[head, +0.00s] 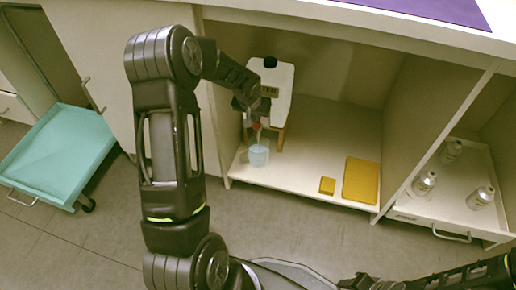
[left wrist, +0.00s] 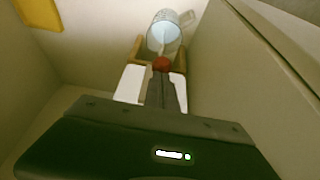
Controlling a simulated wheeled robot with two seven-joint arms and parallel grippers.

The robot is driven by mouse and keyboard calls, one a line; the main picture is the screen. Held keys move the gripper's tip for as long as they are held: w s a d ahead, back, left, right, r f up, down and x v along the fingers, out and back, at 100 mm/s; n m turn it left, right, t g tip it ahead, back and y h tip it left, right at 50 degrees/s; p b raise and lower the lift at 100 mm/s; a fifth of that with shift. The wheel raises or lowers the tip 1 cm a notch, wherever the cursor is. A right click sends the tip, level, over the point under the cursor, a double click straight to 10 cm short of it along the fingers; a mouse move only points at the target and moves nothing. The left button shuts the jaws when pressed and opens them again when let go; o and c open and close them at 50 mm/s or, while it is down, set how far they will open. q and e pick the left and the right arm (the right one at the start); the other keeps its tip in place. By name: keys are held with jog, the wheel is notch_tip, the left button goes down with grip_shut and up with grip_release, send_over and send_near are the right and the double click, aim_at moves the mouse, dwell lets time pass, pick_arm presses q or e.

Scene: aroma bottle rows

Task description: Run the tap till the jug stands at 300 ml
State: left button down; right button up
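A white water container (head: 276,78) with a black cap sits on a wooden stand (head: 280,138) inside the open cabinet. Its red tap (head: 257,126) is at the front and also shows in the left wrist view (left wrist: 161,64). A pale blue, see-through jug (head: 258,156) stands under the tap, upright, and shows in the left wrist view (left wrist: 163,34). A thin pale streak runs between tap and jug. My left gripper (left wrist: 161,78) has its fingers together, tips at the red tap. The jug's scale is unreadable. My right gripper (head: 362,282) is low at the right, its fingers unclear.
A yellow board (head: 361,181) and a small yellow block (head: 327,186) lie on the cabinet floor, right of the jug. Several white bottles (head: 424,184) stand in the right compartment. A teal cart (head: 60,150) is at left. The counter edge (head: 330,15) overhangs the cabinet.

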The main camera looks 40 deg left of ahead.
pick_arm(q)
notch_tip(320, 180, up, 5)
jog(key=p, duration=0.3)
jog(key=shift+r, duration=0.2)
jog(key=shift+f, duration=0.1)
